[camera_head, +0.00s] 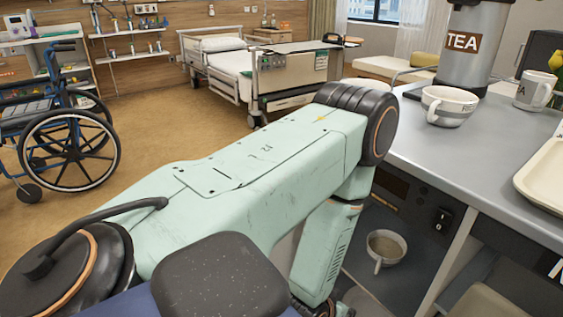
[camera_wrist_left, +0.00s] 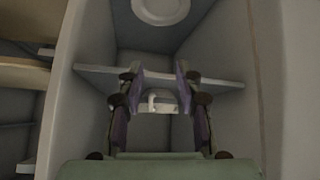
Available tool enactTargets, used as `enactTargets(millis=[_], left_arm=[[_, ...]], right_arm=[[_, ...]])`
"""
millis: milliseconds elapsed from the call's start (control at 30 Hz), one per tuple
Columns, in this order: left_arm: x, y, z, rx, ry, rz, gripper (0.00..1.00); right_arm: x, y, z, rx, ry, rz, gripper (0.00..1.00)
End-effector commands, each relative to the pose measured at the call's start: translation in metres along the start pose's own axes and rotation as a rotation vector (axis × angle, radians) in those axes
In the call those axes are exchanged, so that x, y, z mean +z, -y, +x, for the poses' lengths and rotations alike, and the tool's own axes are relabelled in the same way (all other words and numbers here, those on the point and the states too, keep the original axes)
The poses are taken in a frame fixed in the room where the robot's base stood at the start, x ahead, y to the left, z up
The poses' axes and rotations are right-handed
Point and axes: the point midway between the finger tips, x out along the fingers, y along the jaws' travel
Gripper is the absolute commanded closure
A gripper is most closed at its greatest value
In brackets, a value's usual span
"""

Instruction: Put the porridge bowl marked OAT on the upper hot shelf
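A pale bowl with a handle (camera_head: 386,246) sits low inside the open counter compartment in the head view. In the left wrist view a white vessel with a handle (camera_wrist_left: 163,103) shows between the fingers of my left gripper (camera_wrist_left: 158,72); it looks like the same bowl. The fingers stand apart on either side of it, with no clear contact. In the head view my left arm reaches down beside the counter and its fingers are hidden. A white bowl with a grey mark (camera_head: 448,106) stands on the counter. I cannot read OAT on either. My right gripper is out of view.
A thin shelf edge (camera_wrist_left: 90,70) crosses the compartment between side walls in the wrist view, with a round white thing (camera_wrist_left: 160,8) above. On the counter (camera_head: 440,150) stand a TEA urn (camera_head: 467,50), a mug marked A (camera_head: 535,91) and a tray (camera_head: 545,170).

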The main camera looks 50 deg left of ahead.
Motion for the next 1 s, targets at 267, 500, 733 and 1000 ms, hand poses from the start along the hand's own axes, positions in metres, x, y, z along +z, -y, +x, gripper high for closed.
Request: enactTargets(millis=[267, 500, 733, 1000], left_arm=[[0.157, -0.003, -0.101, 0.015, 0.599, 0.155, 0.65], [0.184, 0.001, -0.132, 0.012, 0.729, 0.189, 0.65], [0.183, 0.001, -0.132, 0.012, 0.725, 0.188, 0.65], [0.163, -0.001, -0.154, 0.012, 0.723, 0.187, 0.65]], right_arm=[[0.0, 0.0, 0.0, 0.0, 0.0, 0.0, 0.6], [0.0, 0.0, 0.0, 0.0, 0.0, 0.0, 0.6], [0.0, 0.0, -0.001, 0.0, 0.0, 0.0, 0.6], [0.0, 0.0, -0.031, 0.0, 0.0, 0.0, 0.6]])
